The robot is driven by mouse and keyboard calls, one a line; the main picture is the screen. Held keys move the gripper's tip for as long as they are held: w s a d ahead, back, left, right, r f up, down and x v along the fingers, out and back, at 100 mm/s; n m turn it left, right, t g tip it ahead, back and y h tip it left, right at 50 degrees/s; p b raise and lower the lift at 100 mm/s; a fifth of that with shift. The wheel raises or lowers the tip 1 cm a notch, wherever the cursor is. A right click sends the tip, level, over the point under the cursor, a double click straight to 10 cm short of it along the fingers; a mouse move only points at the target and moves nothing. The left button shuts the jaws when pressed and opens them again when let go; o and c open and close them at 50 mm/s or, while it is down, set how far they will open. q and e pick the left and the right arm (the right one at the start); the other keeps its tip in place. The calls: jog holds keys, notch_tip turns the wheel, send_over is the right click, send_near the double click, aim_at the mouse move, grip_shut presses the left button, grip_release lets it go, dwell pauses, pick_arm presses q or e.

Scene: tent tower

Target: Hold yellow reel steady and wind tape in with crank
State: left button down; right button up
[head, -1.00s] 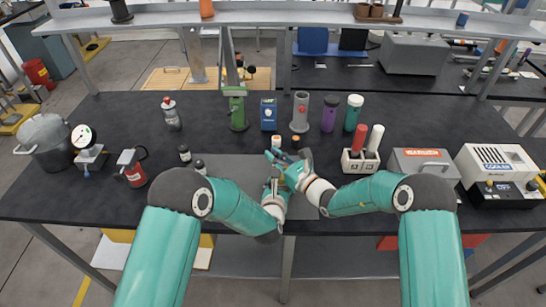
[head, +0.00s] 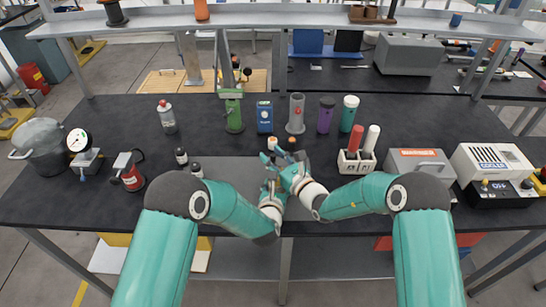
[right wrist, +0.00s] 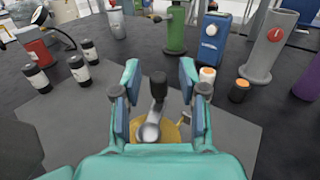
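The yellow reel (right wrist: 171,133) shows in the right wrist view, low in the middle and partly covered by my gripper and the crank. The silver crank (right wrist: 150,131) lies over the reel, and its black knob (right wrist: 158,86) stands upright. My right gripper (right wrist: 160,92) is open, with one finger on each side of the knob and gaps showing between. In the head view my right gripper (head: 285,168) hides the reel. My left gripper (head: 270,188) is low beside it, and its fingertips are hard to make out. I cannot make out the tape.
Black-and-white bottles (right wrist: 80,70) stand to the left. A green stand (head: 233,112), blue box (head: 265,116) and grey cylinder (head: 296,115) stand farther back. A grey mat (head: 235,172) lies below.

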jog(key=v, duration=1.2)
jog(key=shift+f, duration=0.1)
